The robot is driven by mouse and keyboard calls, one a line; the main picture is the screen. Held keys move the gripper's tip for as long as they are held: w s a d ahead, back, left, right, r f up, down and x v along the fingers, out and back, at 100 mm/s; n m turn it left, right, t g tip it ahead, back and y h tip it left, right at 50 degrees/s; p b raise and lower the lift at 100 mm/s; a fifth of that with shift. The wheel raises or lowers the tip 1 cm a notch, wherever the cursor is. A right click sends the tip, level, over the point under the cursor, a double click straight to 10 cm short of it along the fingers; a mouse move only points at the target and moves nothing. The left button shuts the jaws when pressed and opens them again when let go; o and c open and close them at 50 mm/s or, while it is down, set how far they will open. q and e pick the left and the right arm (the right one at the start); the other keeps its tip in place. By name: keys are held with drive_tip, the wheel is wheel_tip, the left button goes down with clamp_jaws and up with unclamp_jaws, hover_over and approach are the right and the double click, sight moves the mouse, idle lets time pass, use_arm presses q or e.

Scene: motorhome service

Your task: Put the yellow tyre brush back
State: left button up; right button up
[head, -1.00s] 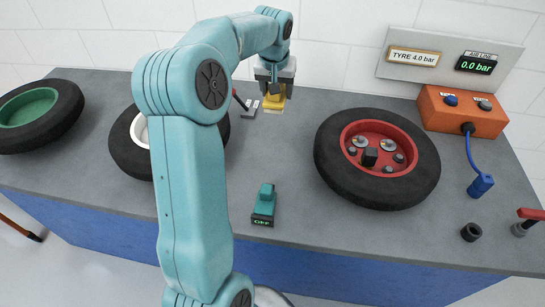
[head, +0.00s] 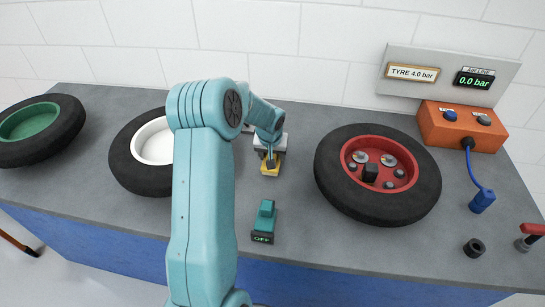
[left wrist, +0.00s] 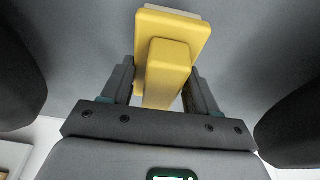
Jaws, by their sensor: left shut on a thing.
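The yellow tyre brush (head: 270,168) is in the jaws of my left gripper (head: 269,158), over the grey bench between the white-hubbed and red-hubbed wheels. In the left wrist view the brush (left wrist: 172,52) has a yellow block handle between the two dark fingers and a pale strip along its far edge. My left gripper (left wrist: 160,85) is shut on the handle. I cannot tell whether the brush touches the bench. My right gripper is not in view.
The red-hubbed wheel (head: 335,185) lies to the right, the white-hubbed wheel (head: 135,170) to the left, partly behind my arm. A green-hubbed wheel (head: 65,125) is farther left. A teal device (head: 265,218) stands in front. An orange air-line box (head: 450,135) is at the right back.

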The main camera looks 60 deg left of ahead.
use_arm(q)
drive_tip(key=shift+f, duration=0.7)
drive_tip(key=shift+r, duration=0.1)
drive_tip(key=shift+f+b, duration=0.25)
drive_tip(key=shift+b, duration=0.05)
drive_tip(key=o, duration=1)
drive_tip(key=shift+r, duration=0.1)
